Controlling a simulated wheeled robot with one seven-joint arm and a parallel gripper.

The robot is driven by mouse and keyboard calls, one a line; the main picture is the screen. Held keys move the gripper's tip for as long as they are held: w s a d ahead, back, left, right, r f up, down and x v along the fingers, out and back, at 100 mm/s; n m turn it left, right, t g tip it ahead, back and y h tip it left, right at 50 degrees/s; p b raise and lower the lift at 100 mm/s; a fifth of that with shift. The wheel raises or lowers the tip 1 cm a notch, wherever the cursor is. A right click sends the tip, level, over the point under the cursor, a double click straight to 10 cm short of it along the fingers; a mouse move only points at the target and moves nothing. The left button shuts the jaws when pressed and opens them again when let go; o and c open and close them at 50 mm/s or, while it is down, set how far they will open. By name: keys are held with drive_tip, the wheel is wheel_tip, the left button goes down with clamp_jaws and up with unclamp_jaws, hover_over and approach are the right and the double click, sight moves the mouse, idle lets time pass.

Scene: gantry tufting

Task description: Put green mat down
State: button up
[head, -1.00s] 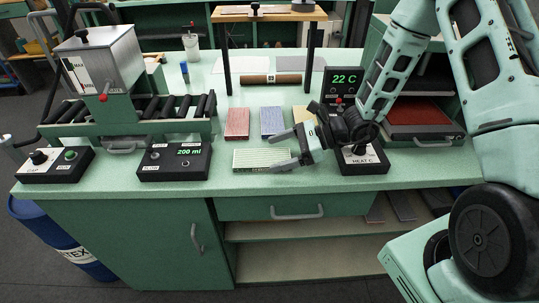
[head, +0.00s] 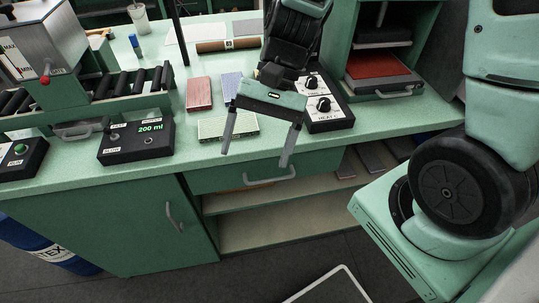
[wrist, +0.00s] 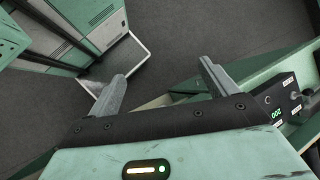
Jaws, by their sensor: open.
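The green mat (head: 212,128) lies flat on the green bench top near its front edge, just right of the 200 ml control box. My gripper (head: 256,160) is open and empty. Its two fingers point down past the front edge of the bench, and the left finger overlaps the right part of the mat in the head view. The wrist view shows the open fingers (wrist: 163,80) with nothing between them and the floor beyond. The mat does not show in the wrist view.
A red mat (head: 199,94) and a blue mat (head: 231,86) lie behind the green one. The 200 ml box (head: 137,140) stands to the left, and a two-knob box (head: 324,104) to the right. A drawer handle (head: 269,178) sticks out below the bench edge.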

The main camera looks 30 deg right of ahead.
drive_tip(key=s+a+r+n+t+h, duration=0.1)
drive_tip(key=s+r+n+t+h, duration=0.3)
drive_tip(key=n, duration=0.9)
drive_tip(key=shift+s+a+h, duration=0.4)
drive_tip(key=shift+s+h, duration=0.5)
drive_tip(key=shift+s, duration=0.85)
drive_tip(key=shift+r, duration=0.1)
